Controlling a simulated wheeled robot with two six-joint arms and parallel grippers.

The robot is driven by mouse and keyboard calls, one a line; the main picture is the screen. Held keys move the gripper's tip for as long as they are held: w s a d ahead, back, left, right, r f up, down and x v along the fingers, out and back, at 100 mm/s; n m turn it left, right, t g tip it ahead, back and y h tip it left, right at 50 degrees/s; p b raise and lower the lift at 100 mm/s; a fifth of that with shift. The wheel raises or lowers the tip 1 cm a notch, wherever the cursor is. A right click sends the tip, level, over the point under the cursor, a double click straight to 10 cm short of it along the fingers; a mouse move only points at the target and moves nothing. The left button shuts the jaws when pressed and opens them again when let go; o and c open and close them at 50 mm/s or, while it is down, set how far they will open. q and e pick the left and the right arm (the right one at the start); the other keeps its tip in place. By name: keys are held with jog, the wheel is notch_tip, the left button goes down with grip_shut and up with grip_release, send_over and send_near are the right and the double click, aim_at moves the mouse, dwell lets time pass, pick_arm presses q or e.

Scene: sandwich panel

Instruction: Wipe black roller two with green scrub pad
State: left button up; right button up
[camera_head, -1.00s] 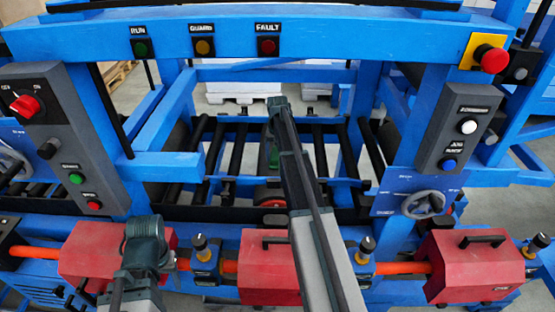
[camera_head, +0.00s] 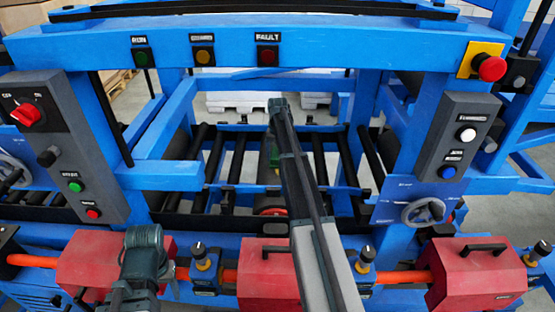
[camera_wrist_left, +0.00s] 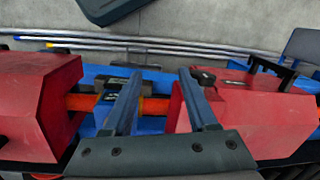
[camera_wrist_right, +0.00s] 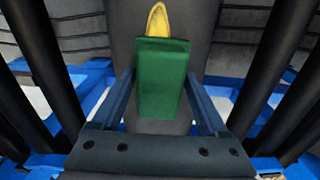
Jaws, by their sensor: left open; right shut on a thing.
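My right gripper (camera_wrist_right: 160,74) is shut on the green scrub pad (camera_wrist_right: 160,95), which has a yellow tip at its far end. In the right wrist view the pad lies over a broad dark roller (camera_wrist_right: 190,35); I cannot tell whether they touch. In the head view the pad (camera_head: 274,156) shows as a small green patch beside my right arm, among several black rollers (camera_head: 238,158). I cannot tell which roller is number two. My left gripper (camera_wrist_left: 160,74) is open and empty above the front rail, between two red housings.
Red housings (camera_head: 472,275) and an orange shaft (camera_head: 220,275) run along the front. A blue crossbeam (camera_head: 330,45) spans above the rollers. Grey control panels (camera_head: 68,150) stand at left and right (camera_head: 462,135). A red emergency button (camera_head: 490,68) sits at upper right.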

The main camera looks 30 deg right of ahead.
jog(key=shift+w+d, duration=0.1)
jog(key=shift+w+d, duration=0.55)
jog(key=shift+w, duration=0.3)
jog(key=shift+w+d, duration=0.5)
jog(key=shift+w, duration=0.35)
jog(key=shift+f, duration=0.1)
jog(key=shift+s, duration=0.1)
jog(key=shift+s+a, duration=0.1)
jog(key=shift+s+a, duration=0.3)
jog(key=shift+s, duration=0.15)
jog(key=shift+c, duration=0.6)
jog(key=shift+s+a, duration=0.4)
jog(key=shift+s, duration=0.2)
jog(key=shift+s+a, duration=0.35)
jog(key=shift+s, duration=0.2)
